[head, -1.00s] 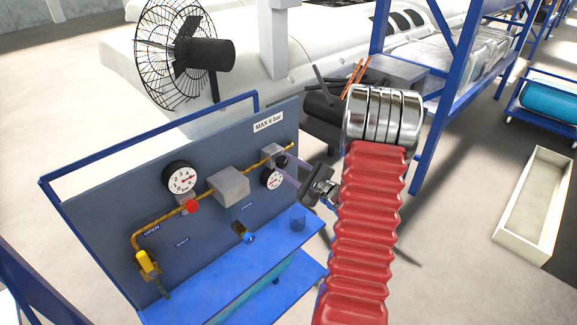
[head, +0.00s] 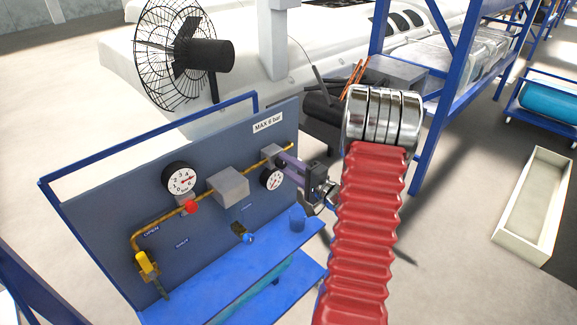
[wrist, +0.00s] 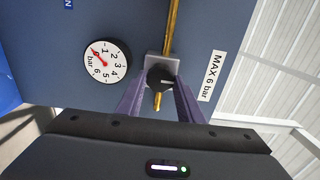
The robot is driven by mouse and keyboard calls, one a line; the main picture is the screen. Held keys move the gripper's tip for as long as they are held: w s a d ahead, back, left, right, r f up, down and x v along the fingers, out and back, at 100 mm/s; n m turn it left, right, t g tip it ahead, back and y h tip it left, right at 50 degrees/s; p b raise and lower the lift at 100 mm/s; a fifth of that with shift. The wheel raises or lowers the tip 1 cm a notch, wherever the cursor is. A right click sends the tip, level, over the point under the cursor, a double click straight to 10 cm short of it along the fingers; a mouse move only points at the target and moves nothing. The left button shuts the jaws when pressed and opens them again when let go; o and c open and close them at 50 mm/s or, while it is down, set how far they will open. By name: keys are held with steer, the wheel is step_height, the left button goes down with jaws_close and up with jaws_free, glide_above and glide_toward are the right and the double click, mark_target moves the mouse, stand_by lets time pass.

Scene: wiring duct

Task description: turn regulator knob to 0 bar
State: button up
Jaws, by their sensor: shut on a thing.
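The black regulator knob (wrist: 160,78) sits on a grey regulator block (wrist: 150,66) on the panel, with a pale mark pointing right in the wrist view. My gripper (wrist: 161,83) has its purple fingers on both sides of the knob and is shut on it. In the head view my gripper (head: 284,157) reaches the block from the right, and the fingers hide the knob. A white gauge (wrist: 105,61) beside the block has its red needle pointing up-left, just before the 1. The same gauge (head: 272,179) shows in the head view.
The blue-grey panel (head: 110,215) carries a brass pipe (head: 155,222), a second gauge (head: 180,178), a red knob (head: 191,207) and a yellow valve (head: 146,262).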

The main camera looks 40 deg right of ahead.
steer(key=shift+a+f, duration=0.25)
steer(key=o, duration=0.7)
steer(key=shift+c, duration=0.2)
steer(key=o, duration=0.4)
steer(key=shift+d+r, duration=0.1)
steer(key=shift+r, duration=0.05)
steer(key=shift+s, duration=0.1)
steer(key=s, duration=1.3)
steer(key=shift+s+d, duration=0.2)
steer(key=shift+s, duration=0.15)
